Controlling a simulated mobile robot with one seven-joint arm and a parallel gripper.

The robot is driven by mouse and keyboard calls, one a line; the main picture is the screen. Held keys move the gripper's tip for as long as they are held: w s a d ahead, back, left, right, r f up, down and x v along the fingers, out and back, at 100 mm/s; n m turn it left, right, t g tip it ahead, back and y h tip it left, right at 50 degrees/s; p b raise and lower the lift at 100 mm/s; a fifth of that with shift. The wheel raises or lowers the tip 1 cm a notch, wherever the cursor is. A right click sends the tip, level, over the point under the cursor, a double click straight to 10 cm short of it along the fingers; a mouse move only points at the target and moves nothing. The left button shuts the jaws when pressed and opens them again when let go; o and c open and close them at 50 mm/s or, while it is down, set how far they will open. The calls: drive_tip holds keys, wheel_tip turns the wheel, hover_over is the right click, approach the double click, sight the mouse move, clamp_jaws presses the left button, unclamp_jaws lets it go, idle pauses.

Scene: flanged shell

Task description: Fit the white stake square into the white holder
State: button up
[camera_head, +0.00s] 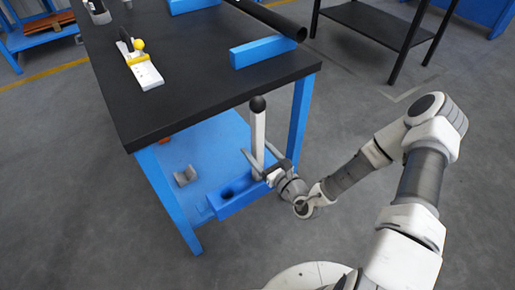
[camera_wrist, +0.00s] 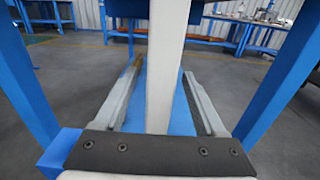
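The white stake (camera_head: 258,127), a tall square bar with a black ball on top, stands upright at the blue block (camera_head: 240,197) on the table's lower shelf. Its foot is hidden behind my gripper. My gripper (camera_head: 258,151) is open around the stake, low on the bar. In the wrist view the stake (camera_wrist: 166,60) rises between the two grey fingers, with a gap visible on each side. A white piece with yellow parts (camera_head: 146,74) lies on the black tabletop; I cannot tell whether it is the white holder.
The black tabletop (camera_head: 185,50) overhangs the shelf, its front edge close to the stake. A blue bar (camera_head: 262,51) and a dark tube (camera_head: 268,18) lie on it. Blue legs (camera_head: 300,115) flank the shelf. A dark hole (camera_head: 227,193) shows in the block, and a grey bracket (camera_head: 185,176) lies behind.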

clamp_jaws()
idle(1.3)
